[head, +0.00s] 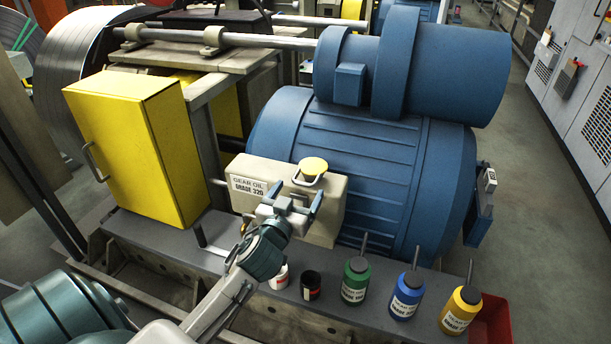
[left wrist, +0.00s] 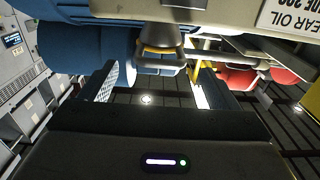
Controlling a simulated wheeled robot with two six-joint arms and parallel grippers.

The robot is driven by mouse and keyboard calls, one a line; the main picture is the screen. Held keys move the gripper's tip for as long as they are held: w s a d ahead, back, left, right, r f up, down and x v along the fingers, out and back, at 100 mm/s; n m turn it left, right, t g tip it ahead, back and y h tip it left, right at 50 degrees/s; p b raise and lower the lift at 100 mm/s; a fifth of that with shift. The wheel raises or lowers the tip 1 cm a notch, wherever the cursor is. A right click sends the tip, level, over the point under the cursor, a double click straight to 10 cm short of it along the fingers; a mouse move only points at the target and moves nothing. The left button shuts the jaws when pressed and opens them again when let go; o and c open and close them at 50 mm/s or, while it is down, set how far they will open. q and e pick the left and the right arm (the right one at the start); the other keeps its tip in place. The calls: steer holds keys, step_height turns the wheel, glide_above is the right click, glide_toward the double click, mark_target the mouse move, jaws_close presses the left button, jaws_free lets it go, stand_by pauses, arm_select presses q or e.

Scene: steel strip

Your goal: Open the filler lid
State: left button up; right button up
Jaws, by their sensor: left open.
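The filler lid (head: 313,165) is a round yellow cap on top of the beige gear oil box (head: 324,209) in front of the blue motor. It lies about level, and a pale loop-shaped handle sits at its near side. My left gripper (head: 297,197) is open at the near top of the box, just below the lid, its blue fingers spread on either side. In the left wrist view, my two fingers (left wrist: 158,88) stand apart with nothing held between them. My right gripper is not in view.
A yellow cabinet (head: 140,146) stands left of the box. The large blue motor (head: 365,165) is right behind it. Green (head: 355,281), blue (head: 406,296) and yellow (head: 461,310) oil bottles and two small cans line the front ledge. A red bin (head: 490,320) is at lower right.

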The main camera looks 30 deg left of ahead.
mark_target(302, 184)
arm_select(q)
steer(key=p+x, duration=0.1)
steer(key=x, duration=0.3)
steer(key=shift+w+a+r, duration=0.1)
steer(key=shift+w, duration=0.15)
steer(key=shift+w+a, duration=0.15)
steer(key=shift+w, duration=0.55)
